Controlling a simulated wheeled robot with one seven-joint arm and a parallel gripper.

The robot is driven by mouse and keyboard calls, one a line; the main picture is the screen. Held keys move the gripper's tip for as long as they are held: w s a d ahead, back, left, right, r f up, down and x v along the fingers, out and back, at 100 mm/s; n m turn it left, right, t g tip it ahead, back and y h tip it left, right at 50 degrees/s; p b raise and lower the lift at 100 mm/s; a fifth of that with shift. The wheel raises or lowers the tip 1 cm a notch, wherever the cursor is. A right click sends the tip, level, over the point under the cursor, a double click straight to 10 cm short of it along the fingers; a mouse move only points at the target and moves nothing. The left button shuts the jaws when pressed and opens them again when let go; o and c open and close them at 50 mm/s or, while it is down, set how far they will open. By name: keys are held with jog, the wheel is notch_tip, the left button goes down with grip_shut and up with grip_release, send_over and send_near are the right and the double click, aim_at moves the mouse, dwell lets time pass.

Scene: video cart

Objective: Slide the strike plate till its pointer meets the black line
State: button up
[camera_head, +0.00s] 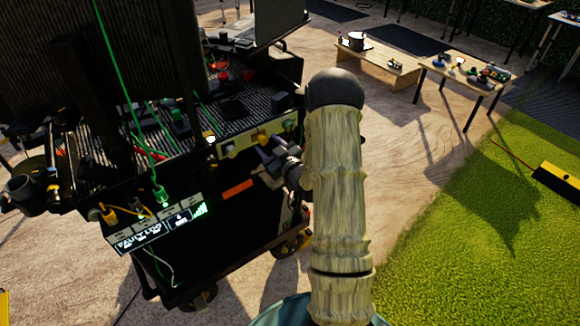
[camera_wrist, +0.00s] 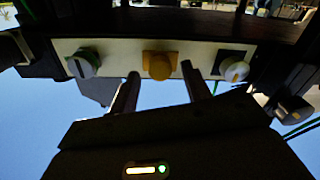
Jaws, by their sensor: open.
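A cream panel strip on the cart's edge (camera_wrist: 125,57) crosses the upper part of the wrist view. An amber block or knob (camera_wrist: 159,65) sits at its middle. A grey-green knob with a dark bar (camera_wrist: 83,63) is to its left and a pale knob (camera_wrist: 235,70) to its right. I cannot tell which part is the strike plate, and I make out no pointer or black line for certain. My gripper (camera_wrist: 159,79) is open, its two fingers apart below the amber part on either side; contact is unclear. In the head view my gripper (camera_head: 268,153) is at the strip.
The dark cart (camera_head: 215,255) carries cables, small gear and a lit display box (camera_head: 150,232). Tall dark panels rise at its back. An orange strip (camera_head: 238,187) lies below the cream strip. Low tables (camera_head: 375,65) stand far off right, with open ground and grass (camera_head: 470,230) between.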

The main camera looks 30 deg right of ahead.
jog(key=s+d, duration=0.1)
jog(key=s, duration=1.4)
jog(key=shift+s+d+p, duration=0.3)
jog(key=shift+d+p, duration=0.05)
jog(key=shift+d, duration=0.05)
jog(key=shift+a, duration=0.1)
jog(key=w+a+f+g, duration=0.1)
jog(key=w+a+g, duration=0.2)
jog(key=g, duration=0.1)
jog(key=s+a+r+m+g+h, duration=0.1)
jog(key=s+a+r+m+g, duration=0.3)
jog(key=s+a+g, duration=0.7)
jog(key=s+a+r, duration=0.1)
jog(key=s+a, duration=0.1)
jog(key=shift+s+a+r+h, duration=0.25)
jog(key=shift+s+r+h, duration=0.1)
jog(key=shift+r+h, duration=0.05)
